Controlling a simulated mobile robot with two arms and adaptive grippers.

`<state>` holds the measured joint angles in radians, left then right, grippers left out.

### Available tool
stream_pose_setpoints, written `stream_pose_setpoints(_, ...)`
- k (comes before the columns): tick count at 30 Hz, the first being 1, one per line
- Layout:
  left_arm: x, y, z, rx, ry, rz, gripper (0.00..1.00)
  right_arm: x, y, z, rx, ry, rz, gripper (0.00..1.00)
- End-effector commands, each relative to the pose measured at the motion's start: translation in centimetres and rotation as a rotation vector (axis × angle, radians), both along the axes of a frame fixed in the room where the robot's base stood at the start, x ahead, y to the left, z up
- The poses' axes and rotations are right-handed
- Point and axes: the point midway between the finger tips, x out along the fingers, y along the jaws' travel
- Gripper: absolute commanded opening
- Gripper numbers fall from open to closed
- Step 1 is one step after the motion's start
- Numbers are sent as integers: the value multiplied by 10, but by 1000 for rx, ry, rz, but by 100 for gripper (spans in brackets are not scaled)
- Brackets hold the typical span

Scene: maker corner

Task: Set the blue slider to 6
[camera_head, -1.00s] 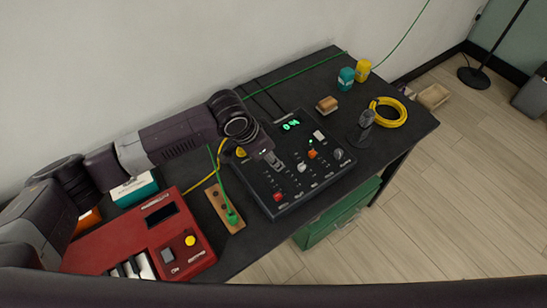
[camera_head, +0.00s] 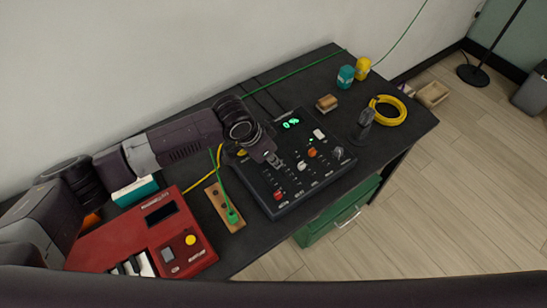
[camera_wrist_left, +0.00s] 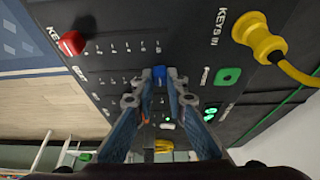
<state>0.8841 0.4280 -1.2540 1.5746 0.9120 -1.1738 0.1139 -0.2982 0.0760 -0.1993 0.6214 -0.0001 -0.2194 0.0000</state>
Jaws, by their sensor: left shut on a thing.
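The dark control panel (camera_head: 283,207) lies on the black table, with a red slider cap (camera_head: 278,195) near its front edge. My left gripper (camera_head: 274,162) is over the panel's left half, reaching down to its face. In the left wrist view, the left gripper (camera_wrist_left: 159,82) has its fingertips closed about the blue slider cap (camera_wrist_left: 158,71). The red cap (camera_wrist_left: 72,43) is well to the left there. The head view hides the blue cap behind the gripper. The scale reading at the blue cap is too small to tell. My right gripper is not in view.
A white cap (camera_head: 301,166), an orange cap (camera_head: 312,152) and a grey knob (camera_head: 338,153) stand close right of the gripper. A yellow plug (camera_wrist_left: 260,38) sits in the panel. A red keyboard (camera_head: 120,236) is at left, a yellow cable coil (camera_head: 388,112) at right.

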Motion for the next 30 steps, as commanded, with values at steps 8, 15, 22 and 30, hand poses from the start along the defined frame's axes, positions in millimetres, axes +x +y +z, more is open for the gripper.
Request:
stream_pose_setpoints(8,-13,-10,4,0,4,-2,0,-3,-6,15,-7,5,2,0)
stream_pose_setpoints(15,-30,-22,2,-1,1,-1,0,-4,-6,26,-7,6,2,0)
stream_pose_setpoints(22,-29,-22,1,-1,0,0,0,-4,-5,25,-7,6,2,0)
stream_pose_setpoints(30,-29,-21,1,-1,-1,0,30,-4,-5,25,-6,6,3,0)
